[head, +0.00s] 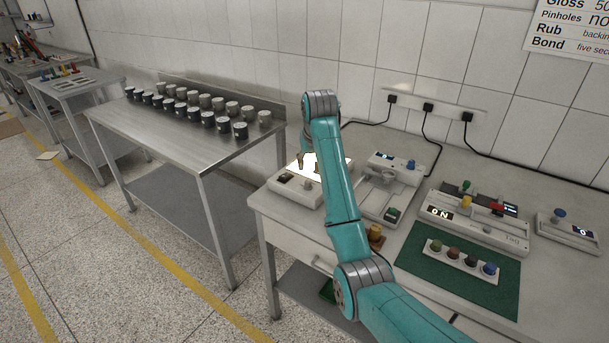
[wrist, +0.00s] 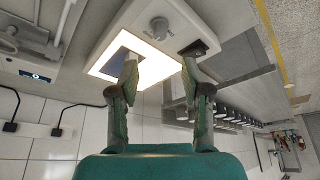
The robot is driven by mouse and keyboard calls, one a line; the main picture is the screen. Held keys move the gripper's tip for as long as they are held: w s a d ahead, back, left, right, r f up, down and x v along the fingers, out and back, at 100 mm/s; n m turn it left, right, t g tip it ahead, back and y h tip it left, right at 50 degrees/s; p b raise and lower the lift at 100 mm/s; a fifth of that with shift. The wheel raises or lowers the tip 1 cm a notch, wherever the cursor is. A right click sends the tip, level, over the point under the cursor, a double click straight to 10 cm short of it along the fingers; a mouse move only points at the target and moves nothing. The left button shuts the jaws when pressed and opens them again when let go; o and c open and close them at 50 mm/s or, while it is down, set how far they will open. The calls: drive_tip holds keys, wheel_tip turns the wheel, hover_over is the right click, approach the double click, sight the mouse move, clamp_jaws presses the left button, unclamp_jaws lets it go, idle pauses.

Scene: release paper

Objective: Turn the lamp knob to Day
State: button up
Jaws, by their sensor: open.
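The lamp unit is a pale box (head: 291,193) with a bright lit panel on top, at the left end of the bench in the head view. In the wrist view its lit panel (wrist: 150,70) lies behind my fingers. The grey round lamp knob (wrist: 160,28) stands on the pale face beyond the panel. A small dark window (wrist: 200,48) sits to its right; its wording cannot be read. My gripper (wrist: 160,72) is open and empty, its fingers apart over the panel and short of the knob. In the head view my arm hides part of the unit.
A device with a blue knob (head: 383,162) stands right of my arm. Further right are a device showing "ON" (head: 440,212), a green mat (head: 415,268) with several coloured pots, and another small device (head: 567,230). A steel table (head: 150,118) with several dark cups stands left, across a gap.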

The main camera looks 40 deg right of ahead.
sight(308, 181)
drive_tip(key=x, duration=1)
drive_tip(key=shift+f, duration=0.15)
clamp_jaws()
